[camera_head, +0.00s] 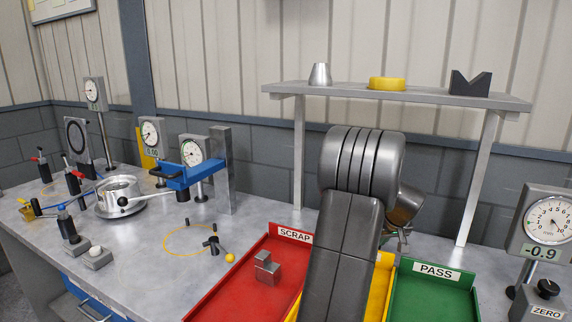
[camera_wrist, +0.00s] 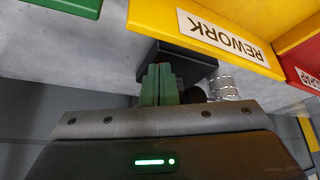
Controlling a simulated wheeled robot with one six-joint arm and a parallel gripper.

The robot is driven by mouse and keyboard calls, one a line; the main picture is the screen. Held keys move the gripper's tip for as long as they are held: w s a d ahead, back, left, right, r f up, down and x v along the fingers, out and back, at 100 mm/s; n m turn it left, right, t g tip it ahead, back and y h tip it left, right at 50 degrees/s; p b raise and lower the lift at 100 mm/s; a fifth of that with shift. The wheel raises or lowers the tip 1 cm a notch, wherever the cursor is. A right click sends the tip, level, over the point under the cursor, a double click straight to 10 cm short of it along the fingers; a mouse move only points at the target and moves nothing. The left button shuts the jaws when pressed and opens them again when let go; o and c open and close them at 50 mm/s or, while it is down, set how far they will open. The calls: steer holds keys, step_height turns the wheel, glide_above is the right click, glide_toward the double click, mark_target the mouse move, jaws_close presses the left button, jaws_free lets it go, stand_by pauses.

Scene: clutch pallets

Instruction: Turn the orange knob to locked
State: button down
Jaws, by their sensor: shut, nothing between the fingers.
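I cannot make out a clearly orange knob or a locked mark. A yellow-orange ball (camera_head: 230,257) sits on the end of a short dark lever (camera_head: 213,243) on the bench in the head view, left of the red tray. A small orange-yellow piece (camera_head: 29,213) shows at the far left among the clamps; its shape is too small to tell. My gripper (camera_wrist: 159,72) shows in the wrist view with its green fingers together and empty, in front of a dark block. In the head view my arm mostly hides it, well right of both pieces.
A red SCRAP tray (camera_head: 252,298) holds a grey metal part (camera_head: 267,268). A yellow REWORK tray (camera_wrist: 150,16) is close to my gripper, and a green PASS tray (camera_head: 436,292) lies right. A shelf (camera_head: 420,97) stands above on posts. Dial gauges and a blue-armed stand (camera_head: 190,176) crowd the left.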

steer(key=shift+a+b, duration=0.3)
steer(key=shift+b, duration=0.2)
stand_by(0.4)
steer(key=shift+s, duration=0.4)
step_height(320, 180, up, 6)
steer(key=p, duration=0.3)
steer(key=shift+r, duration=0.1)
steer(key=f+b, duration=0.1)
steer(key=f, duration=0.1)
steer(key=f+b, duration=0.1)
steer(key=f, duration=0.1)
steer(key=d+f+b, duration=0.1)
steer(key=f, duration=0.1)
steer(key=shift+w+f+b, duration=0.1)
steer(key=shift+w+b, duration=0.05)
steer(key=shift+b, duration=0.2)
